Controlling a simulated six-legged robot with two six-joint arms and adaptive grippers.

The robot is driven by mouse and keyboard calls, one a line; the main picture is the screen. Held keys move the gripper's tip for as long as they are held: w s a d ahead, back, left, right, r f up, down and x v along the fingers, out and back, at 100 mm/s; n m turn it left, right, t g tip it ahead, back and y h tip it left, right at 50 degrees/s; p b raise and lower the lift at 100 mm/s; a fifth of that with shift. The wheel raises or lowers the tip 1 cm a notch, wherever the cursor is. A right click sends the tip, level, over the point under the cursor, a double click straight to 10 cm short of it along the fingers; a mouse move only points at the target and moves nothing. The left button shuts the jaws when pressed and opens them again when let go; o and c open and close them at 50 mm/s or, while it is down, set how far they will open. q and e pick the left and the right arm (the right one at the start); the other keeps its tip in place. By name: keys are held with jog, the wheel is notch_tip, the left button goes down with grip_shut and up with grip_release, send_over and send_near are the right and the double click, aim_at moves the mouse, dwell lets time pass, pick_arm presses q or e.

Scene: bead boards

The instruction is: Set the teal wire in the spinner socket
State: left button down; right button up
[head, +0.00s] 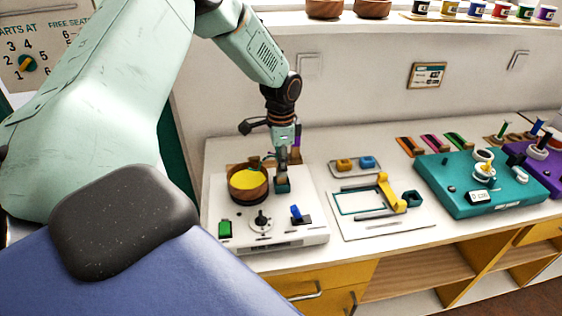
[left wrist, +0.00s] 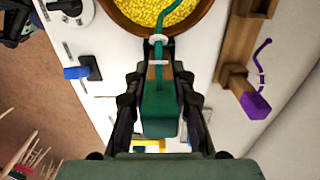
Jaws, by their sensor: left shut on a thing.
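My left gripper (head: 283,168) is shut on the teal wire by its block-shaped teal handle (left wrist: 158,112). The handle also shows below the gripper in the head view (head: 283,187). The thin bent end of the wire points to the bowl in the left wrist view and overlaps its rim there. The spinner is a white base (head: 300,238) with a wooden bowl (head: 249,194) full of yellow beads (left wrist: 160,12). The gripper is at the bowl's right side in the head view. I cannot make out the socket. My right gripper is not in view.
A purple wire (left wrist: 257,104) sits at a wooden rack (left wrist: 236,55) beside the spinner. A blue switch (head: 298,214), a green piece (head: 225,229) and a dark knob (head: 261,217) are on the base. A white board with a yellow lever (head: 388,190) and a teal board (head: 465,208) stand to the right.

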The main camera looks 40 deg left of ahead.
pick_arm(q)
jog(key=shift+f, duration=0.15)
dwell(0.3)
jog(key=shift+f+b, duration=0.5)
jog(key=shift+f, duration=0.4)
jog(key=c, duration=1.1)
grip_release()
jog(key=shift+o, duration=0.2)
jog(key=shift+r, duration=0.1)
notch_tip(320, 180, up, 7)
jog(key=p, duration=0.7)
